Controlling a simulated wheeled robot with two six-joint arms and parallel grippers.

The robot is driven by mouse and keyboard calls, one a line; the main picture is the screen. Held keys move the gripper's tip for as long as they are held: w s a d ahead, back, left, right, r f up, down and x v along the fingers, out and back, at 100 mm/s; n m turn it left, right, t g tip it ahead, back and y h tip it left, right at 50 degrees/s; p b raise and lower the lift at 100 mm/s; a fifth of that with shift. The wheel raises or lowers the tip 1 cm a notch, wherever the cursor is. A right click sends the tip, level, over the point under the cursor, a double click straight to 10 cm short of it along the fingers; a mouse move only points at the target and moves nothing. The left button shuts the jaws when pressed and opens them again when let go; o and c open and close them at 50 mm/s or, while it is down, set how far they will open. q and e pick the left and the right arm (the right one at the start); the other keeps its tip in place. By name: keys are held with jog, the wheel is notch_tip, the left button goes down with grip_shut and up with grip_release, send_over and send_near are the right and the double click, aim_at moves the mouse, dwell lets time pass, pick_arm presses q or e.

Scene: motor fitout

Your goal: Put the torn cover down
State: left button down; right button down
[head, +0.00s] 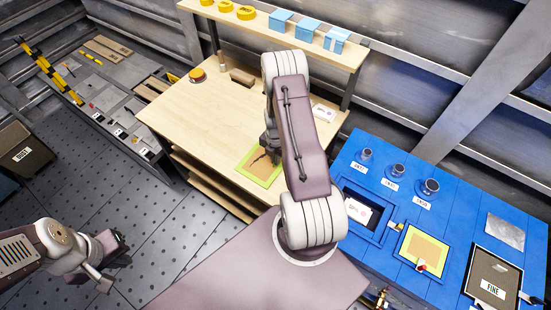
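The torn cover (259,167) is a square with a yellow-green border and a tan middle with a dark jagged tear. It is at the front edge of the wooden workbench (190,115); I cannot tell whether it rests on the top or is just above it. My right gripper (268,150) is over the cover's far side, partly hidden by its own arm. Whether its fingers are shut on the cover is hidden. My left gripper (112,262) is low at the left over the floor, away from the cover, and its fingers are unclear.
A similar cover (423,247) without a visible tear lies on the blue bench (345,165) at the right. The workbench's left half is clear.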

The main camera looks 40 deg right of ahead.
jog(key=shift+f, duration=0.15)
jog(key=c, duration=1.6)
grip_release()
jog(key=shift+s, duration=0.1)
jog(key=shift+c, duration=0.2)
